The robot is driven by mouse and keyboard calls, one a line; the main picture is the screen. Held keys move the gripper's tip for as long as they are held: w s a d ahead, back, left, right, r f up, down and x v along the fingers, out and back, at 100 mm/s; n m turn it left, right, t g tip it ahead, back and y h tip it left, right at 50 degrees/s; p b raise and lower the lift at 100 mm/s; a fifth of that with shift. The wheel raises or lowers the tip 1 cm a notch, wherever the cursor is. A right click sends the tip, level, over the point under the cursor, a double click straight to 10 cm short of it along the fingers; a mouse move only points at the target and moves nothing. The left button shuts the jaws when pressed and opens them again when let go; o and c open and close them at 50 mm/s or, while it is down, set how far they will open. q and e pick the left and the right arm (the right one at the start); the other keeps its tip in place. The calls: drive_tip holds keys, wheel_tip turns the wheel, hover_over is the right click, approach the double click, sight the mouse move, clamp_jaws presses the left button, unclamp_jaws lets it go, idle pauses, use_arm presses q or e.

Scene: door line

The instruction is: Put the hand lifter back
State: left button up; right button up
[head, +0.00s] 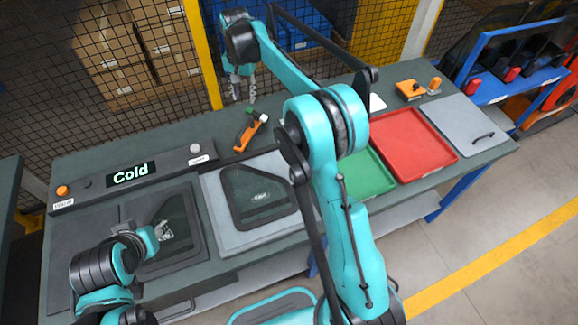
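A low orange block with a dark knob (410,90) sits at the back right, beside a small upright orange piece (434,85). I cannot tell for sure which of these is the hand lifter. My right gripper (245,102) points down just behind and above the orange tool, with its fingers apart and nothing seen between them.
A dark door panel (258,192) lies on a grey plate; another dark panel (175,215) lies left of it. Green (366,176) and red (432,140) trays and a grey handled lid (468,118) are right. Mesh fencing stands behind.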

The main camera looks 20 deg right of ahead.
drive_tip(key=s+d+r+n+t, duration=0.15)
drive_tip(key=s+r, duration=0.25)
drive_tip(key=s, duration=0.5)
drive_tip(key=s+r+n+t, duration=0.15)
drive_tip(key=s+r, duration=0.25)
drive_tip(key=s, duration=0.4)
drive_tip(key=s+f+n+t, duration=0.1)
drive_tip(key=s+f, duration=0.3)
drive_tip(key=s, duration=0.5)
drive_tip(key=s+d+f+n+t, duration=0.1)
drive_tip(key=s+f+n, duration=0.2)
drive_tip(key=s, duration=0.6)
drive_tip(key=shift+s+f+t, duration=0.3)
drive_tip(key=shift+f+t, duration=0.1)
drive_tip(key=shift+f, duration=0.2)
use_arm(q)
wheel_tip(320, 180, down, 9)
drive_tip(key=b, duration=0.9)
use_arm(e)
wheel_tip(320, 180, down, 9)
use_arm(q)
drive_tip(key=shift+c, duration=0.3)
